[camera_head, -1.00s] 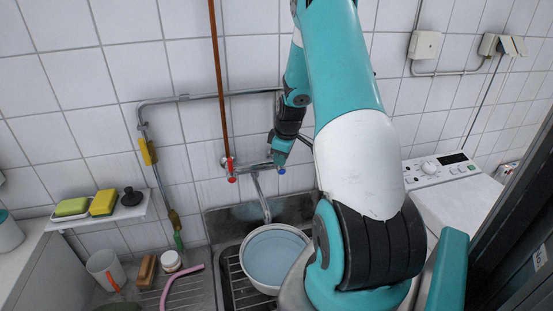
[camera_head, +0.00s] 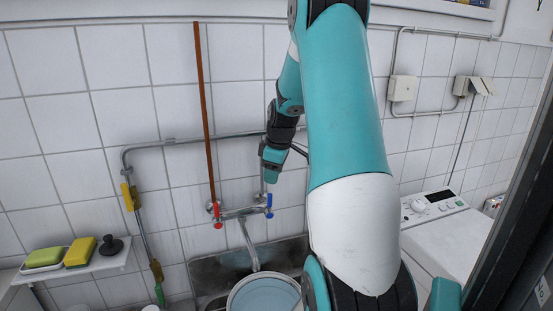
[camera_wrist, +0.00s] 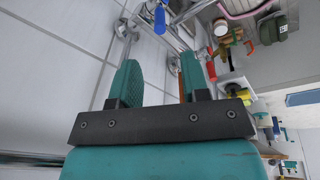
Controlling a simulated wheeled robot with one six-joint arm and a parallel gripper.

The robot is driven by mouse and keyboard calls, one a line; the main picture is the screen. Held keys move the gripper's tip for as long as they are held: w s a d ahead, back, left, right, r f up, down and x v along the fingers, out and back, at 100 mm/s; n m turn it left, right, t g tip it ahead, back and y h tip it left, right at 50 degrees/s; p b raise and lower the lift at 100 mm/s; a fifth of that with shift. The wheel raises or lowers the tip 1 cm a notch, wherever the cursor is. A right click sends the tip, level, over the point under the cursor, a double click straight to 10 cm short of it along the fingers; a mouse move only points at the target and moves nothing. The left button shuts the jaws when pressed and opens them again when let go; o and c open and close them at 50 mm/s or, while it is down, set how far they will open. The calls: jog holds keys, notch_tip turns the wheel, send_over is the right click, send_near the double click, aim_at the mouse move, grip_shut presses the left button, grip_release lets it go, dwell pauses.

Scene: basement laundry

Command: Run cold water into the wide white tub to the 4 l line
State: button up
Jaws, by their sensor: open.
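The wide white tub (camera_head: 236,291) stands in the sink under the tap spout (camera_head: 249,244), cut off by the lower picture edge. Pale bluish water shows inside; no 4 l line is visible, and I cannot make out a stream. The wall tap has a red handle (camera_head: 217,214) at left and a blue handle (camera_head: 269,206) at right, both hanging down. My gripper (camera_head: 271,179) is just above the blue handle, pointing down. In the wrist view my gripper (camera_wrist: 160,62) is open and empty, with the blue handle (camera_wrist: 160,20) beyond the fingertips and the red handle (camera_wrist: 211,71) past the right finger.
A brown vertical pipe (camera_head: 204,110) and a grey pipe (camera_head: 165,143) run along the tiled wall near my arm. A shelf (camera_head: 106,263) with sponges is at left. A white washing machine (camera_head: 450,240) stands at right.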

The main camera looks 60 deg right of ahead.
jog(key=v, duration=0.6)
jog(key=shift+r+b, duration=0.35)
jog(key=shift+b, duration=0.05)
jog(key=shift+s, duration=0.1)
dwell(0.6)
jog(key=w+a+r+n+y, duration=0.1)
jog(key=w+a+n+y, duration=0.15)
jog(key=a, duration=2.35)
jog(key=s+a+g+y, duration=0.2)
jog(key=s+a, duration=1.4)
jog(key=a, duration=0.3)
jog(key=shift+a+f+n, duration=0.4)
jog(key=shift+f+n, duration=0.05)
jog(key=shift+y, duration=0.25)
